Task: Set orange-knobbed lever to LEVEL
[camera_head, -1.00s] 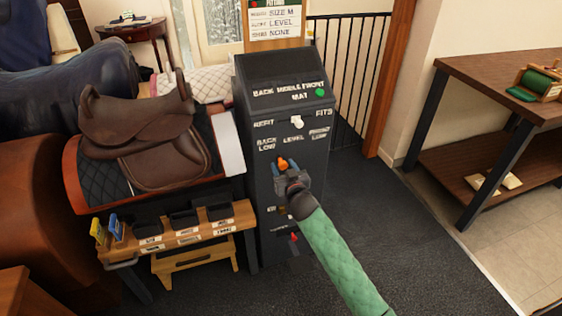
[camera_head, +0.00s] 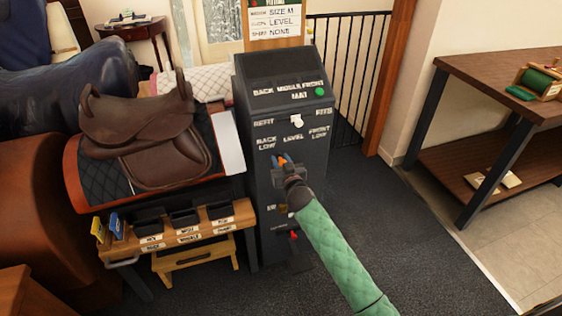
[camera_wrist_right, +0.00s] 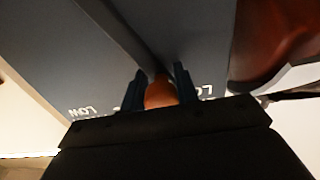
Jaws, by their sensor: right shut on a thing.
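The orange knob (camera_head: 282,160) of the lever is on the front of the dark cabinet (camera_head: 262,225), below the labels BACK LOW, LEVEL and FRONT LOW. It sits below the gap between BACK LOW and LEVEL; the exact lever setting is hard to tell. My right gripper (camera_head: 281,161) is shut on the knob, reaching in from below right. In the right wrist view the orange knob (camera_wrist_right: 159,93) is between the two blue fingers (camera_wrist_right: 158,88). The gripper hides the lever's lower part. My left gripper is not in view.
A white knob (camera_head: 296,121) between REFIT and FITS and a green round spot (camera_head: 320,91) are higher on the cabinet; a red part (camera_head: 294,236) is lower. A brown saddle (camera_head: 140,125) and a small bench (camera_head: 215,226) with bins stand left. Open floor lies right.

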